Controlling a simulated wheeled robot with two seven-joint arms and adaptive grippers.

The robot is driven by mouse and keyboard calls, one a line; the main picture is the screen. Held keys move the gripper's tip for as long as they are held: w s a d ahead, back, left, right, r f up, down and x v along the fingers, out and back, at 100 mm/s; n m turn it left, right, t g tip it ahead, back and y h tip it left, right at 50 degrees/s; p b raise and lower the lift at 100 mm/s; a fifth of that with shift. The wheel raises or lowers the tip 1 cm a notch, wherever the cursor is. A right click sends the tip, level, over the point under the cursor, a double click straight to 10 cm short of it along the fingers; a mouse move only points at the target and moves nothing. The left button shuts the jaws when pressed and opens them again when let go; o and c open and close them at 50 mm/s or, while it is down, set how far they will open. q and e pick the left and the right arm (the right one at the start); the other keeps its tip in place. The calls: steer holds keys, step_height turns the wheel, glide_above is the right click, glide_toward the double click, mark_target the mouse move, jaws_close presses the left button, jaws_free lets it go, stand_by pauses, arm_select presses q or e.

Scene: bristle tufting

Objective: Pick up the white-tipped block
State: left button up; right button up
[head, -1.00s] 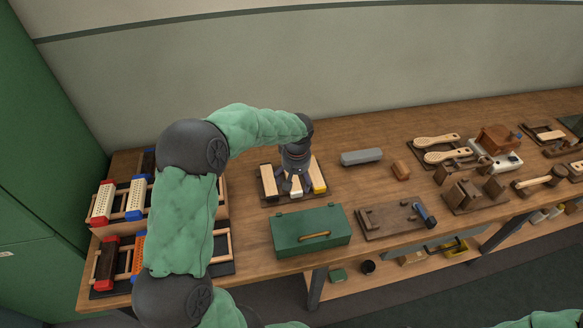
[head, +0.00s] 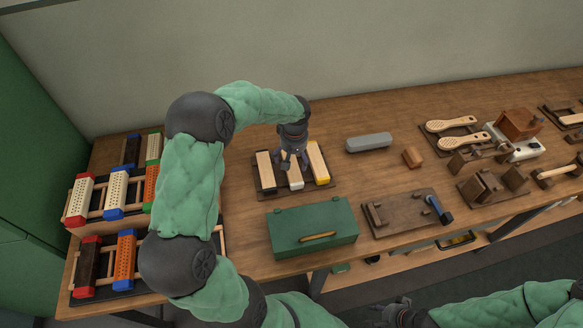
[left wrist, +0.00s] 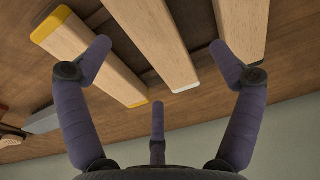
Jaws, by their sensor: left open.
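The white-tipped block (head: 294,177) lies in the middle of three pale wooden blocks on a dark board (head: 268,194). In the left wrist view its pale body (left wrist: 150,38) runs between my fingers, with a white end near the lower middle. My left gripper (head: 291,163) is open above it, its fingers (left wrist: 160,52) spread to both sides; contact cannot be told. The yellow-tipped block (head: 318,163) lies to its right and another block (head: 265,170) to its left. My right gripper (head: 396,313) shows dark at the bottom edge, its fingers unclear.
A green toolbox (head: 312,228) stands in front of the board. A grey bar (head: 369,142) and small brown block (head: 412,157) lie to the right. Racks of coloured-ended brush blocks (head: 117,193) stand at the left. Neighbouring blocks lie close beside the middle one.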

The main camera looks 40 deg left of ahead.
mark_target(295, 164)
arm_select(q)
steer(key=f, duration=0.1)
steer(key=f+b, duration=0.1)
steer(key=f, duration=0.1)
steer(key=w+f+b, duration=0.1)
steer(key=f, duration=0.1)
steer(key=c, duration=1.4)
